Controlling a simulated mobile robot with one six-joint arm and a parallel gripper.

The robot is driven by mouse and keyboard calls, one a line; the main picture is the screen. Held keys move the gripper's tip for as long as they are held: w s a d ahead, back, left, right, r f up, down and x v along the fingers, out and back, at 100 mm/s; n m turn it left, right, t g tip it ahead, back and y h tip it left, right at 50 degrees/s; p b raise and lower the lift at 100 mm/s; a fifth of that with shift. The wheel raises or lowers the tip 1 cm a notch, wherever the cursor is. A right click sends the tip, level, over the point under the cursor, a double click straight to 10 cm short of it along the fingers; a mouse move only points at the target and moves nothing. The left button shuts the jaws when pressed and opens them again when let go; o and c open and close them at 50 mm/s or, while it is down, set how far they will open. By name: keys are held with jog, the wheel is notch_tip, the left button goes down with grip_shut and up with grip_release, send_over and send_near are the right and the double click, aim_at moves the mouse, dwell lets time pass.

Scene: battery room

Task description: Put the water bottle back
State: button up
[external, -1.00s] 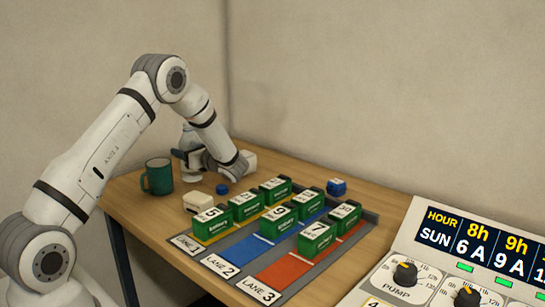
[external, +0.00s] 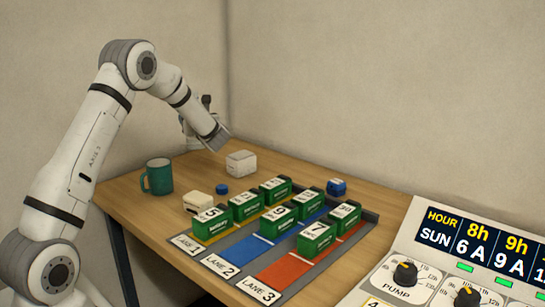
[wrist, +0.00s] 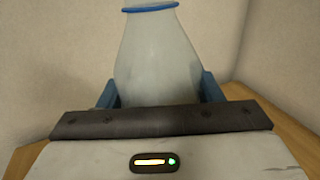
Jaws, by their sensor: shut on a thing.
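The water bottle (wrist: 157,50) is pale and translucent with a blue ring near its top. In the wrist view it stands between the blue fingers of my gripper (wrist: 160,92), which is shut on it. Its lower part is hidden behind the gripper body, and its top is cut off by the frame. In the external view my gripper (external: 190,127) is at the far left part of the table, mostly hidden behind my wrist. The bottle can hardly be made out there, and I cannot tell whether its base touches the table.
A green mug (external: 158,177) stands at the left table edge. A white box (external: 241,164), a cream box (external: 198,202) and blue caps (external: 222,189) (external: 337,187) are nearby. Several green batteries stand on the lane board (external: 240,245). A control panel (external: 450,265) is at right. Walls are close behind.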

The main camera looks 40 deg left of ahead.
aim_at(196, 144)
jog(key=shift+w+f, duration=0.1)
jog(key=shift+f, duration=0.15)
jog(key=shift+m, duration=0.3)
notch_tip(196, 144, down, 4)
jog(key=shift+w+f+p, duration=0.1)
jog(key=shift+w+p, duration=0.05)
jog(key=shift+p, duration=0.2)
jog(key=shift+f, duration=2.25)
jog(key=shift+f, duration=0.1)
jog(key=shift+f, duration=0.15)
jog(key=o, duration=1.2)
